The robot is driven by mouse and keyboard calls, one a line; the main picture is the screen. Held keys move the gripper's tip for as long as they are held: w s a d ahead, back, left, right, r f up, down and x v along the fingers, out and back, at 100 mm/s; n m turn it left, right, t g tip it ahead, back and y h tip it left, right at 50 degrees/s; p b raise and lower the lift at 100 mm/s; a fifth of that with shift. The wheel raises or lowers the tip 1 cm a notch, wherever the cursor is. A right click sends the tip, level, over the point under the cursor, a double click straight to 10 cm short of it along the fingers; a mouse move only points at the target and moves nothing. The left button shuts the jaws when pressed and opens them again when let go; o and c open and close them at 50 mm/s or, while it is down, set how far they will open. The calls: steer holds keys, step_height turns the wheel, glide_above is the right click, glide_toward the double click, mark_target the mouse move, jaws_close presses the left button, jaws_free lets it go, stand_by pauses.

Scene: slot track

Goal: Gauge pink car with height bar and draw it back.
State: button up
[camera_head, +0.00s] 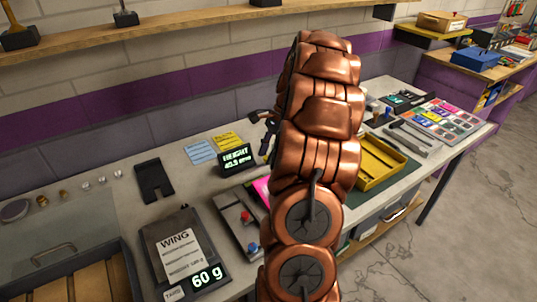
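My copper arm fills the middle of the head view and hides much of the bench behind it. Dark parts of my gripper (268,132) show at the arm's left edge, above the bench; its fingertips cannot be made out clearly. A black height display (237,160) stands left of the arm and reads "HEIGHT" with a figure in mm that looks like 40.5. A bright pink patch (262,188) shows beside the arm, mostly hidden; I cannot tell whether it is the pink car. The height bar cannot be made out.
A scale (207,277) reading 60 g, a dark plate with red and blue knobs (240,216) and a black stand (154,181) are left of the arm. A yellow tray (382,163) and coloured cards (447,118) lie right. Bare bench shows at left.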

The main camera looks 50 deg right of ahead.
steer(key=shift+o, duration=0.6)
steer(key=shift+f, duration=0.1)
steer(key=v, duration=1.2)
stand_by(0.4)
